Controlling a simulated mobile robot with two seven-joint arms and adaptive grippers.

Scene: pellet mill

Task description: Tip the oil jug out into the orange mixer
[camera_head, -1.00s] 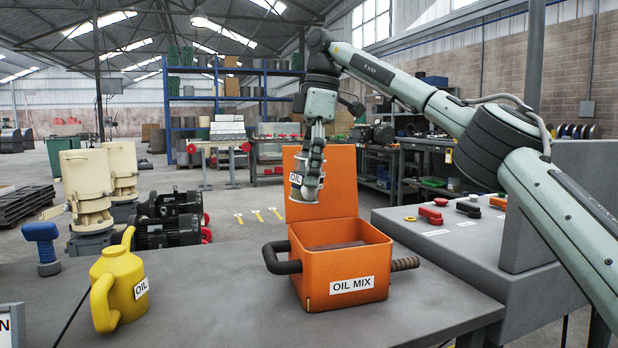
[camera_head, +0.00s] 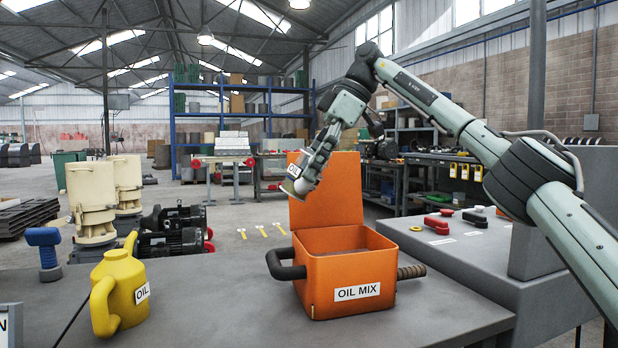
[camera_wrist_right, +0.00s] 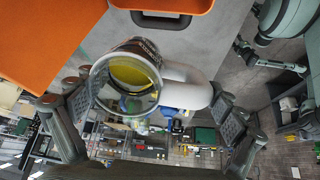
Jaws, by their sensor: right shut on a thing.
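The orange mixer (camera_head: 345,270), labelled OIL MIX, stands on the grey table with its lid (camera_head: 325,205) raised behind its open box. My right gripper (camera_head: 312,172) is shut on a small oil jug (camera_head: 292,187) and holds it tilted, above the left part of the mixer and near the lid. In the right wrist view, the jug (camera_wrist_right: 128,75) has a round rim, a white handle and yellow oil inside. It sits between the fingers of my right gripper (camera_wrist_right: 160,105). I see no oil stream. My left gripper is out of view.
A yellow can (camera_head: 118,290) labelled OIL stands on the table to the left. A blue-handled object (camera_head: 45,252) stands behind it. The mixer has a black handle (camera_head: 285,262) and a ribbed side grip (camera_head: 411,272). A grey control console (camera_head: 450,250) stands at the right.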

